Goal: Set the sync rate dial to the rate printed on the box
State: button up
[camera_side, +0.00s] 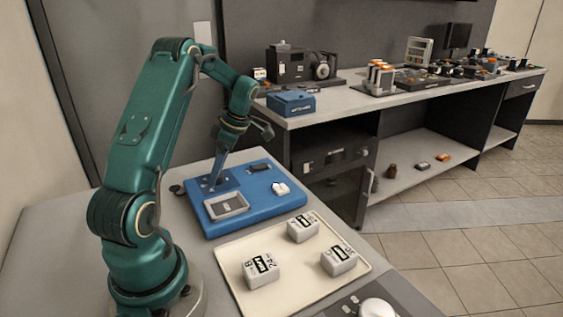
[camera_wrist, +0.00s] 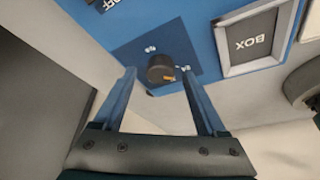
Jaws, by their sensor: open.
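In the side view my gripper (camera_side: 212,184) points down over the blue panel (camera_side: 250,222) and hides the knob. A grey frame (camera_wrist: 228,58) marked BOX is beside the plate. Three pale printed boxes (camera_side: 262,270) (camera_side: 303,228) (camera_side: 339,261) lie on the tray.
The cream tray (camera_side: 300,291) is in front of the panel. A white knob-like part (camera_side: 281,189) sits at the panel's right. A dark device with a white round top (camera_side: 376,307) is at the front edge. A cluttered grey bench (camera_side: 345,100) stands behind.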

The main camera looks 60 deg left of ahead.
jog(key=shift+s+f, duration=0.1)
jog(key=shift+f, duration=0.15)
jog(key=shift+c, duration=0.3)
grip_shut()
